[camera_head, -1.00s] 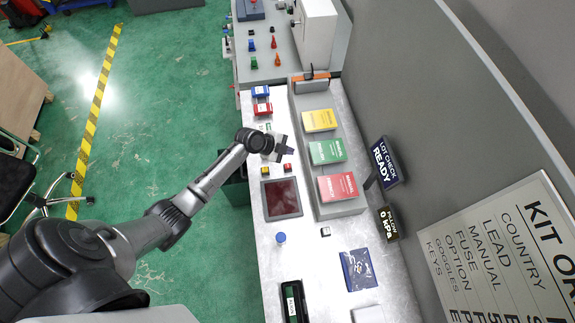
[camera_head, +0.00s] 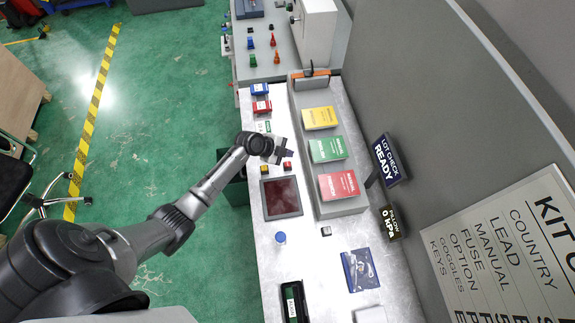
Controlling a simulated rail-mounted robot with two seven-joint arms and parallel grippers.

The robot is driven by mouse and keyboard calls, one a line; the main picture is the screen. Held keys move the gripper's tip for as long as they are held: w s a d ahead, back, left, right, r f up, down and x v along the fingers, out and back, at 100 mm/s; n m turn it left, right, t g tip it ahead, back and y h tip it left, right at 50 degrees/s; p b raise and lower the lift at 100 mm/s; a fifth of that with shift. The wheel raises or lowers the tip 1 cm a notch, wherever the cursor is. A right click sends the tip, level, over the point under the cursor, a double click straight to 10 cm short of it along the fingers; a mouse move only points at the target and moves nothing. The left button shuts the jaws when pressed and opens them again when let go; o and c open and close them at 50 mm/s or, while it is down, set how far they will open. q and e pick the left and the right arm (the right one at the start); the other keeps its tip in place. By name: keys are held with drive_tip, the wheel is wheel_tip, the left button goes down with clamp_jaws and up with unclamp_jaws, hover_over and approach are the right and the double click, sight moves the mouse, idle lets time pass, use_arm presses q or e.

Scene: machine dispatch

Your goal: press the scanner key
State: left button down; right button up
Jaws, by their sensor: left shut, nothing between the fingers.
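My left gripper (camera_head: 288,153) is shut and empty over the metal bench (camera_head: 305,265), just above a small red key (camera_head: 288,166) in the picture. A yellow key (camera_head: 264,169) sits to the left of the red one. Both lie at the top edge of a flat panel with a dark red screen (camera_head: 282,197). No label that I can read tells which key is the scanner's. I cannot tell whether the fingertips touch anything. My right gripper is not in view.
A grey rack holds yellow (camera_head: 320,118), green (camera_head: 328,149) and red (camera_head: 338,185) cards right of my gripper. Blue (camera_head: 260,89) and red (camera_head: 262,106) blocks stand beyond it. A blue round cap (camera_head: 280,238) and a blue pouch (camera_head: 359,270) lie nearer. A sign (camera_head: 390,161) reads "LOT CHECK READY".

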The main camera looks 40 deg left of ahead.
sight(287, 165)
use_arm(q)
wheel_tip(287, 165, down, 4)
drive_tip(key=shift+b, duration=1.25)
drive_tip(key=shift+f+b, duration=0.8)
idle(0.3)
drive_tip(key=shift+f, duration=0.15)
drive_tip(key=shift+f+b, duration=0.3)
drive_tip(key=shift+b, duration=0.25)
